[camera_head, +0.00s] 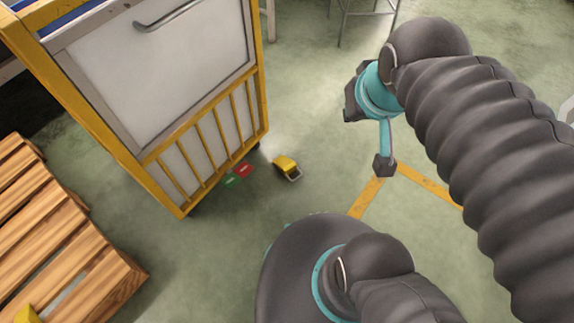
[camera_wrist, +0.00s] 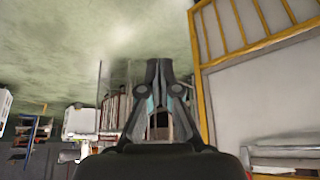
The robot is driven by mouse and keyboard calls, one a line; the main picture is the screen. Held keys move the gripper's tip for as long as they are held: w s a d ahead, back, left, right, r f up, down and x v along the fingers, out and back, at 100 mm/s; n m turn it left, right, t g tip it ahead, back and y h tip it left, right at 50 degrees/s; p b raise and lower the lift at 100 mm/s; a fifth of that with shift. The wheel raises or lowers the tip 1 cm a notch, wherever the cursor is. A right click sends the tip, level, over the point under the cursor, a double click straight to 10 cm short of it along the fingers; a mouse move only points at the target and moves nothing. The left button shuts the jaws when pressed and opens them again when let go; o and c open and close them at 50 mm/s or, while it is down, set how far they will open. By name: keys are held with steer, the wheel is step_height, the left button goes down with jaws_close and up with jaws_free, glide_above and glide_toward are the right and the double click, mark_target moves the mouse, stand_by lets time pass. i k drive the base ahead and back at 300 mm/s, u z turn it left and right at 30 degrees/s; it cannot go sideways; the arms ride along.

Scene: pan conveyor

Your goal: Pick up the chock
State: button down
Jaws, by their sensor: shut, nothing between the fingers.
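The chock (camera_head: 287,166) is a small yellow wedge with a pale metal handle. In the head view it lies on the green floor, just right of the yellow trolley. My gripper (camera_wrist: 158,68) is shut and empty in the wrist view, its fingertips together. In the head view my arm's end is up and to the right of the chock, well apart from it. I cannot make out the chock in the wrist view.
The trolley (camera_head: 258,80) has a yellow frame and white panels. Red (camera_head: 243,170) and green (camera_head: 231,180) tags lie near its foot. A wooden pallet (camera_head: 100,262) is at lower left, with another yellow piece (camera_head: 27,314) at the picture's edge.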

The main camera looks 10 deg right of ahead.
mark_target(286, 166)
steer(key=z, duration=2.6)
steer(key=k, duration=1.5)
steer(key=u, duration=1.2)
steer(key=i, duration=0.5)
steer(key=z, duration=0.05)
